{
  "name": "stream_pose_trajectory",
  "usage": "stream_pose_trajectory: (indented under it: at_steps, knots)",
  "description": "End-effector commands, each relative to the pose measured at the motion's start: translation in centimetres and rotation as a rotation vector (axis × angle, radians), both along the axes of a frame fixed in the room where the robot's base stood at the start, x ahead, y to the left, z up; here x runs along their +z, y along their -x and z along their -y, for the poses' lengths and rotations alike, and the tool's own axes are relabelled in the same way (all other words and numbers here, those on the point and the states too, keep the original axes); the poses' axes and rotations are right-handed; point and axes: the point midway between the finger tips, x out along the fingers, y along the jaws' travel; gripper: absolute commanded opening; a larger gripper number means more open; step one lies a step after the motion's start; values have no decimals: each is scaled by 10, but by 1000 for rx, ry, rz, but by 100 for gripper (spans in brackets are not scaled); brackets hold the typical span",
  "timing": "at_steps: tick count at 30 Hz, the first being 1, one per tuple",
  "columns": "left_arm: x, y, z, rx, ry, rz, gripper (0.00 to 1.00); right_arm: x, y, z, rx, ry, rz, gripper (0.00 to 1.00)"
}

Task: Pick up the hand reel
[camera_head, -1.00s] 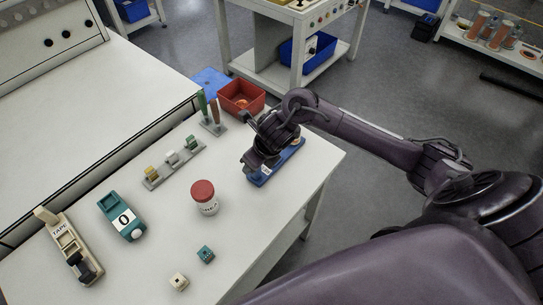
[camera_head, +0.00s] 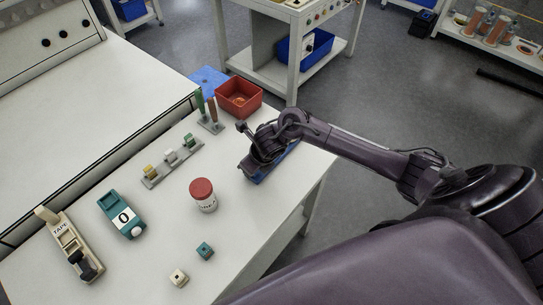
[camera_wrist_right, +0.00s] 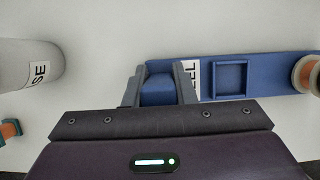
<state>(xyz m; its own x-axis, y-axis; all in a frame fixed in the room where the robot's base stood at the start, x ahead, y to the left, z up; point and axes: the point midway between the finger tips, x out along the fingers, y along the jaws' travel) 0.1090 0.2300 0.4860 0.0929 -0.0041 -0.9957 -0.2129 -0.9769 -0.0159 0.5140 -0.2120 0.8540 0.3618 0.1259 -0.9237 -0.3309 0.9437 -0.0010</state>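The hand reel (camera_wrist_right: 270,75) is a long blue tool with a white label reading "EEL" in part, a square recess and a copper-coloured spool at its right end in the right wrist view. In the head view the hand reel (camera_head: 259,177) lies on the table near its right edge, mostly hidden under my right arm. My right gripper (camera_wrist_right: 160,85) has its two fingers on either side of the blue raised block of the reel, flush with its sides as far as I can see. My left gripper is not in view.
A red-lidded jar (camera_head: 203,195) stands left of the reel. A red bin (camera_head: 238,97) is behind it.

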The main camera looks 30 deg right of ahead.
Motion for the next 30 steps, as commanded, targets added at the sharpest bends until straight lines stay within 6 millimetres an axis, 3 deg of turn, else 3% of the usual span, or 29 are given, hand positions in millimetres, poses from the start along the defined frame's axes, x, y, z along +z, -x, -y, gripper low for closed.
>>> stream_pose_trajectory:
  at_steps: [3,17,23,30]
  knots:
    - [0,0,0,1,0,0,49,0,0,0,0,1,0,0]
    - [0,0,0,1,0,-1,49,10,-1,0,0,0,3,0]
    - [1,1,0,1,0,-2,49,41,-2,0,2,1,7,0]
    - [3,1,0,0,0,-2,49,105,-3,0,3,1,11,0]
